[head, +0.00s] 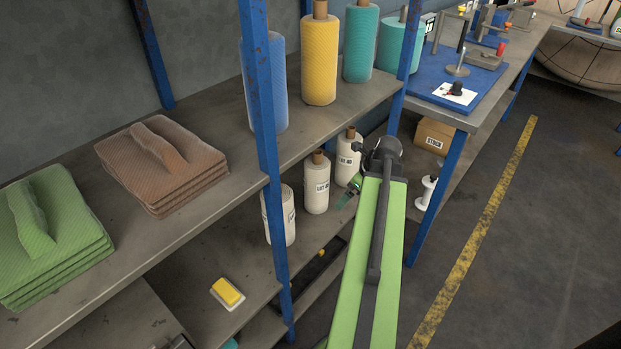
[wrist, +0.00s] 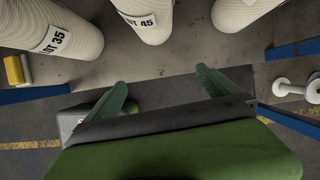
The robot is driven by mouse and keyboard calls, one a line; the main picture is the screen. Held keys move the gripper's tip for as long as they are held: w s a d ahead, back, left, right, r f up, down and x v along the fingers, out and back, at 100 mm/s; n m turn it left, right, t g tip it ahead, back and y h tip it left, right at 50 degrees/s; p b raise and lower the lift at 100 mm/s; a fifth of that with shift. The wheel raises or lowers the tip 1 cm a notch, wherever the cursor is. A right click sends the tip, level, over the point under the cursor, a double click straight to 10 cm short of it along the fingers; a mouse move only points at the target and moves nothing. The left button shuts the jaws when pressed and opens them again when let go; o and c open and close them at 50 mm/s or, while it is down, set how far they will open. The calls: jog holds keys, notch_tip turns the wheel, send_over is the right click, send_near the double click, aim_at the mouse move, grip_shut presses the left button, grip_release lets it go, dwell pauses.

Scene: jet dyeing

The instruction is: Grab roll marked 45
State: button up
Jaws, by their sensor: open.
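Three white rolls stand on the lower shelf. In the wrist view, the middle roll marked 45 (wrist: 150,18) is at the top, its label partly cut by the frame edge. It appears to be the middle white roll (head: 316,188) in the head view, where the label is too small to read surely. The roll marked 35 (wrist: 50,32) is to its left, and a third roll (wrist: 243,10) is to its right with no readable label. My gripper (wrist: 163,84) is open and empty, its green fingers apart and pointing toward the 45 roll. It also shows in the head view (head: 349,192), right of that roll.
A blue post (head: 265,140) rises at the shelf's front. Blue, yellow (head: 319,60) and teal rolls stand on the upper shelf, with folded brown cloths (head: 160,165). A yellow block (head: 228,291) lies on the lower shelf. A white spool (head: 426,190) and a box (head: 433,138) are to the right.

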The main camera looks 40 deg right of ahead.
aim_at(327, 186)
jog(key=w, duration=0.5)
jog(key=w+a, duration=0.1)
jog(key=w, duration=0.2)
jog(key=shift+w, duration=0.15)
jog(key=w, duration=0.4)
jog(key=shift+a+f+b, duration=0.3)
jog(key=shift+f+b, duration=0.05)
jog(key=shift+b, duration=0.05)
jog(key=shift+w+f+b, duration=0.1)
jog(key=shift+f+b, duration=0.25)
jog(key=shift+r, duration=0.2)
jog(key=c, duration=1.9)
